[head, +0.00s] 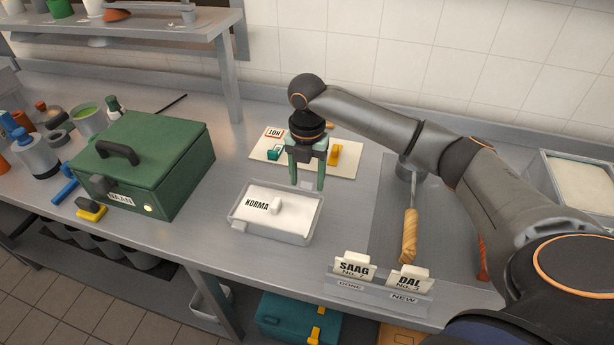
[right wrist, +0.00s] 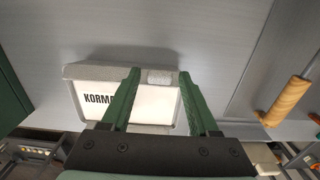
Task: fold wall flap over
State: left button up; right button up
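I cannot clearly make out a wall flap in either view. A clear grey tub (head: 306,232) with a white lid (head: 298,203) marked KORMA stands on the counter. My left gripper is out of view.
A green NAAN box (head: 165,150) stands left of the tub. Behind the gripper lies a cream board (head: 346,161) with small teal and yellow pieces. A wooden-handled tool (head: 410,235) lies right. SAAG and DAL cards (head: 354,265) stand in front.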

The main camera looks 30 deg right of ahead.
aim_at(306, 193)
grip_shut()
dwell(0.5)
jog(key=shift+s+a+t+h, duration=0.45)
jog(key=shift+t+h, duration=0.35)
jog(key=shift+h, duration=0.1)
jog(key=t+h, duration=0.1)
jog(key=a+t+h, duration=0.1)
jog(key=shift+s+a+f+h, duration=0.1)
jog(key=shift+s+f+h, duration=0.1)
jog(key=shift+s+h, duration=0.2)
jog(key=t+h, duration=0.1)
jog(key=a+t+h, duration=0.1)
jog(key=shift+s+f+t, duration=0.3)
jog(key=shift+s+f, duration=0.1)
jog(key=shift+s+a+f+t+h, duration=0.1)
jog(key=shift+f+t+h, duration=0.1)
jog(key=shift+t+h, duration=0.35)
jog(key=shift+s+f+t+h, duration=0.1)
jog(key=shift+f+t+h, duration=0.15)
jog(key=shift+h, duration=0.5)
jog(key=shift+o, duration=1)
grip_release()
